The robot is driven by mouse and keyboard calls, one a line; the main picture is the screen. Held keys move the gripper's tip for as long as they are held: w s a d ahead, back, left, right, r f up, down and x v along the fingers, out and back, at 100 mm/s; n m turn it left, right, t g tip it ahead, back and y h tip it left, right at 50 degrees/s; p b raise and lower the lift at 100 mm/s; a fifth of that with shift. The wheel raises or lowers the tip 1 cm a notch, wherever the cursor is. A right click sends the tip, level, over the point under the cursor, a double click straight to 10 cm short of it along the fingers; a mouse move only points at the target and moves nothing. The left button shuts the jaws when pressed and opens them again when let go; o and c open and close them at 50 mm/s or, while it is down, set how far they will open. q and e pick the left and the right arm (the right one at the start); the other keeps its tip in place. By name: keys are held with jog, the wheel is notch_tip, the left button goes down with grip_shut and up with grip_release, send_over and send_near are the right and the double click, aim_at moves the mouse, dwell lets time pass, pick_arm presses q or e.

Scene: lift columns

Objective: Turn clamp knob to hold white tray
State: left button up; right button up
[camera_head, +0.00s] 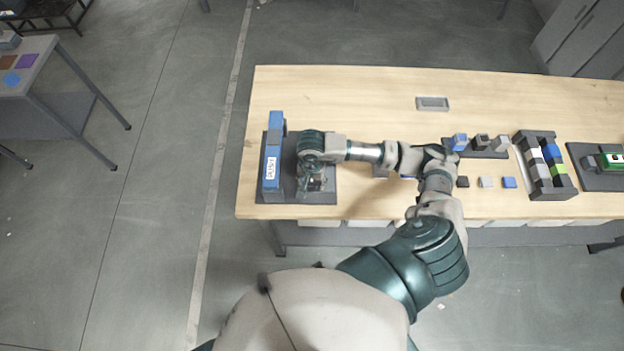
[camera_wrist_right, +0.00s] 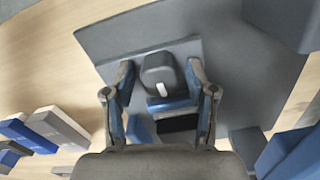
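The clamp knob (camera_wrist_right: 160,72) is a dark grey rounded block with a white mark, seen in the right wrist view. My right gripper (camera_wrist_right: 160,75) has a finger on each side of it, with visible gaps between fingers and knob. In the head view my right gripper (camera_head: 315,182) is over the dark fixture plate (camera_head: 318,198) at the table's left end, and my wrist hides the knob there. A blue upright block (camera_head: 272,165) with a white label stands on the plate's left side. I cannot make out a white tray for certain. My left gripper is not in view.
The wooden table (camera_head: 350,95) has clear room behind my arm. A small grey tray (camera_head: 433,103) lies at the back. Blue and grey small blocks (camera_head: 480,144), a dark rack (camera_head: 545,165) and a green-topped device (camera_head: 610,160) are to the right.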

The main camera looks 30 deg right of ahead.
jog(key=shift+r, duration=0.1)
jog(key=shift+r+p, duration=1.65)
jog(key=shift+r, duration=1.85)
